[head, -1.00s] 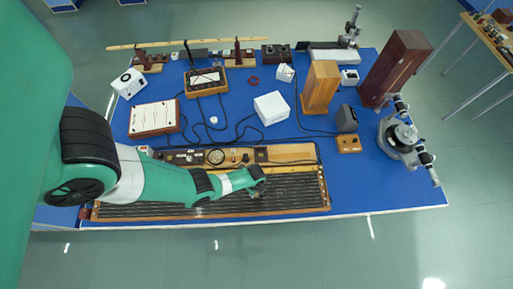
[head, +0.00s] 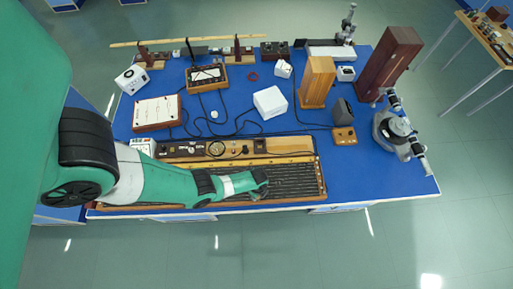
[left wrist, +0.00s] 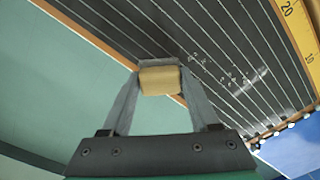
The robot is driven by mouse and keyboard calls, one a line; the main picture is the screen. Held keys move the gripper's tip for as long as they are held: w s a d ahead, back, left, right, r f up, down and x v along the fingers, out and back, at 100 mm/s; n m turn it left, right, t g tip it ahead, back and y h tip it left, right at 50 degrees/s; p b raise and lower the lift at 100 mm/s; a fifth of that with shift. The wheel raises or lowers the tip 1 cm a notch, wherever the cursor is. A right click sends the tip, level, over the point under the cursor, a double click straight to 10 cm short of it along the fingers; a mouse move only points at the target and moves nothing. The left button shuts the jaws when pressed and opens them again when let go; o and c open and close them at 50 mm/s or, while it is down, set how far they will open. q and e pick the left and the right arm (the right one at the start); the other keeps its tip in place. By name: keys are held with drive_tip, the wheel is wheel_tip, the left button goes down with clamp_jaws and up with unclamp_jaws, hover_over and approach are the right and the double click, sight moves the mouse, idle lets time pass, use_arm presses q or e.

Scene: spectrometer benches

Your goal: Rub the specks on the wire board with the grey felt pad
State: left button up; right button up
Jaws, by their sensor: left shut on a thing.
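The wire board (head: 300,182) is a long dark panel with pale parallel wires and a wooden frame, along the bench's front edge. In the left wrist view the board (left wrist: 215,30) fills the upper right. Pale specks (left wrist: 228,76) lie on it in a loose cluster, right of my gripper. My left gripper (left wrist: 160,82) is shut on the felt pad (left wrist: 160,80), a tan block with a grey edge on its far side. The pad is near the board's front frame edge; contact cannot be told. In the head view my left gripper (head: 260,190) is small over the board. My right gripper is not in view.
A yellow scale (left wrist: 295,22) runs along the board's far side. Behind the board are a white box (head: 270,103), a wooden block (head: 317,82) and cables. A metal instrument (head: 397,133) stands at the right. The floor in front of the bench is clear.

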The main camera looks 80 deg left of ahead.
use_arm(q)
drive_tip(key=r, duration=0.1)
drive_tip(key=w+r+p, duration=0.1)
drive_tip(key=r+p, duration=0.1)
drive_tip(key=shift+w+a+r, duration=0.2)
drive_tip(key=shift+w, duration=0.05)
wheel_tip(320, 180, up, 3)
drive_tip(key=p, duration=0.3)
drive_tip(key=shift+s+f, duration=0.1)
